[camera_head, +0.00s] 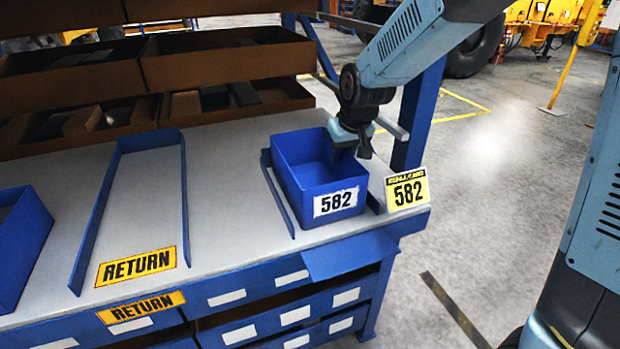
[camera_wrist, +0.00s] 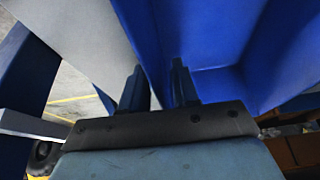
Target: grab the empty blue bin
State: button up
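The blue bin (camera_head: 298,172) with a white 582 label stands upright on the grey bench top, between low blue rails. The visible part of its inside is empty. My gripper (camera_head: 352,150) points down at the bin's far right rim. In the wrist view, the blue bin (camera_wrist: 215,45) fills the middle and right. My gripper's fingers (camera_wrist: 159,88) are apart, with the bin's wall edge running between them. One finger is on the outer side and one on the inner side. I see a gap between the fingers; contact with the wall is not clear.
A yellow 582 sign (camera_head: 407,189) stands right of the bin. An open railed lane with a RETURN label (camera_head: 136,266) lies to the left, and another blue bin (camera_head: 22,240) at the far left. Brown shelf trays (camera_head: 225,68) rise behind; a blue post (camera_head: 417,115) stands close to my arm.

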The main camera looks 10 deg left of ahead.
grip_shut()
dwell(1.2)
